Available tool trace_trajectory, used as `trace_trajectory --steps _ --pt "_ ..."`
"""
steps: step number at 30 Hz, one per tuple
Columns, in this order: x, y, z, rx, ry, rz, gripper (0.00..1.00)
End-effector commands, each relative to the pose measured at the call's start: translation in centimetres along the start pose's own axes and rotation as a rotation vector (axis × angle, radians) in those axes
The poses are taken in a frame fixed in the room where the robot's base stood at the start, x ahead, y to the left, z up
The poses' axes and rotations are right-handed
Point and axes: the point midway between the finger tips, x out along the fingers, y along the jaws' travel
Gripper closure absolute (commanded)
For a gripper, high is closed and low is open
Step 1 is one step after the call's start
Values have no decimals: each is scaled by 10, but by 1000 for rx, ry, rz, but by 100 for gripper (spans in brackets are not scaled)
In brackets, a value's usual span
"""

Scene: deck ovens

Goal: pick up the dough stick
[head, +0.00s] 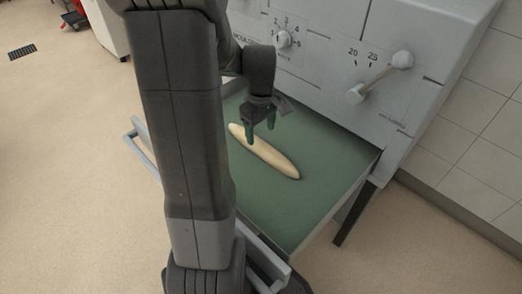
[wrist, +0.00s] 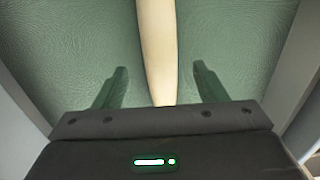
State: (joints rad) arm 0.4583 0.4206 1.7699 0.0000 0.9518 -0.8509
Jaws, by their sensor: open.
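The dough stick (head: 264,152) is a long, pale, tapered roll lying on the green surface (head: 290,215) of the machine's outfeed table. It lies diagonally in the head view. In the wrist view the dough stick (wrist: 157,45) runs from the top edge down between the fingers, and its near end is hidden behind my gripper body. In the wrist view my gripper (wrist: 158,82) is open, with one green finger on each side of the stick and a gap on both sides.
The grey machine front (head: 330,60) with knobs and a lever handle (head: 380,78) rises behind the table. A metal rail (head: 146,150) runs along the table's left side. The green surface around the stick is clear. A tiled wall (head: 475,140) stands at right.

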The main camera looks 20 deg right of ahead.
Motion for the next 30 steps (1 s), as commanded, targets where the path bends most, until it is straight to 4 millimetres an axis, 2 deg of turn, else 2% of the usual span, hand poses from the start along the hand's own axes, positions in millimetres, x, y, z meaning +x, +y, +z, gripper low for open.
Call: trace_trajectory --steps 5,15,24,26,30 --pt "14 0 0 0 -1 -1 35" --pt "61 0 0 0 -1 -1 35" --pt "65 0 0 0 0 0 35" --pt "65 0 0 0 0 0 44" --pt "64 0 0 0 0 0 72"
